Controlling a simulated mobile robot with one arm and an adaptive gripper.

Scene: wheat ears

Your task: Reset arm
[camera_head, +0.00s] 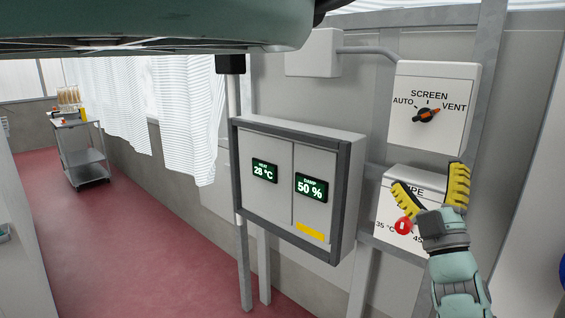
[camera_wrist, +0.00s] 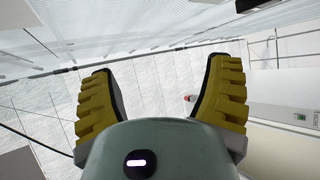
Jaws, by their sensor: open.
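My gripper (camera_head: 427,184) is at the right of the head view, raised in front of the lower white control box (camera_head: 386,214). Its two yellow ridged fingers stand well apart, with nothing between them. The gripper and forearm cover part of that box's lettering. A red round knob (camera_head: 403,226) shows just left of the gripper; I cannot tell whether they touch. In the wrist view my gripper (camera_wrist: 160,68) is also spread and empty, with a pale tiled wall and bars behind it.
The SCREEN box (camera_head: 408,138) above has a dial (camera_head: 428,115) with its orange end toward VENT. A grey cabinet (camera_head: 348,200) left of the gripper shows 28 °C and 50 %. A trolley (camera_head: 82,155) stands far left. The red floor (camera_head: 130,240) between is clear.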

